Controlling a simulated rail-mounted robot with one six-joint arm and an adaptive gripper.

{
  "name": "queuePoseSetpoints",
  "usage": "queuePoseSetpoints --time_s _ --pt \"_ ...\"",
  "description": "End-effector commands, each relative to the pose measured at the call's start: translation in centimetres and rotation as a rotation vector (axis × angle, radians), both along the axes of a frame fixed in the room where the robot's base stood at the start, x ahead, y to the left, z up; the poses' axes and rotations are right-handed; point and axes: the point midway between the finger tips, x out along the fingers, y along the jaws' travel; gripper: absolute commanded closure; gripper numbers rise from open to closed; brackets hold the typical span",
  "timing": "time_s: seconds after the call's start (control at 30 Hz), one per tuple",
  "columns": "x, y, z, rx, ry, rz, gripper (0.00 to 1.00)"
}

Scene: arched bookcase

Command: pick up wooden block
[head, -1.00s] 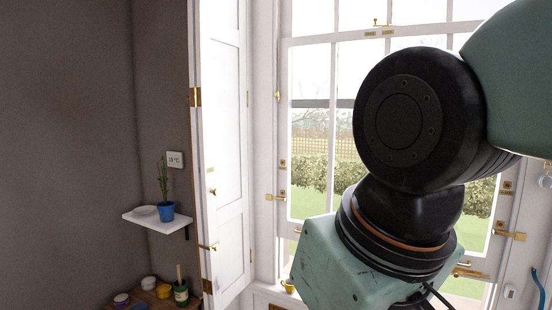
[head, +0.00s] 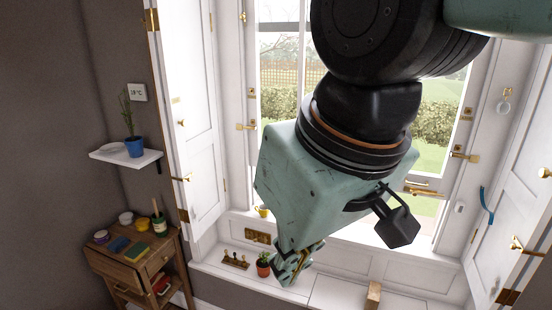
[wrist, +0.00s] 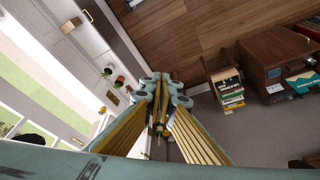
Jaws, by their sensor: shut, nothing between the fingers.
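A light wooden block (head: 374,296) stands on the white window seat, low and right of centre in the head view. It also shows at the upper left of the wrist view (wrist: 71,25), apart from my gripper. My gripper (head: 292,268) hangs from the wrist in front of the window, left of the block in the head view. In the wrist view the finger ends (wrist: 160,88) meet, with nothing held between them.
A plant pot (head: 263,264) and a pegged wooden rack (head: 235,260) appear close to my gripper in the head view. A small cabinet (head: 140,262) with bowls and books stands at the left. Open shutters flank the window.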

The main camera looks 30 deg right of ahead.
Motion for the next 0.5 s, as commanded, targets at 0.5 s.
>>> queuePoseSetpoints --time_s 0.5 --pt "-0.03 -0.06 0.08 -0.002 -0.003 0.0 0.95"
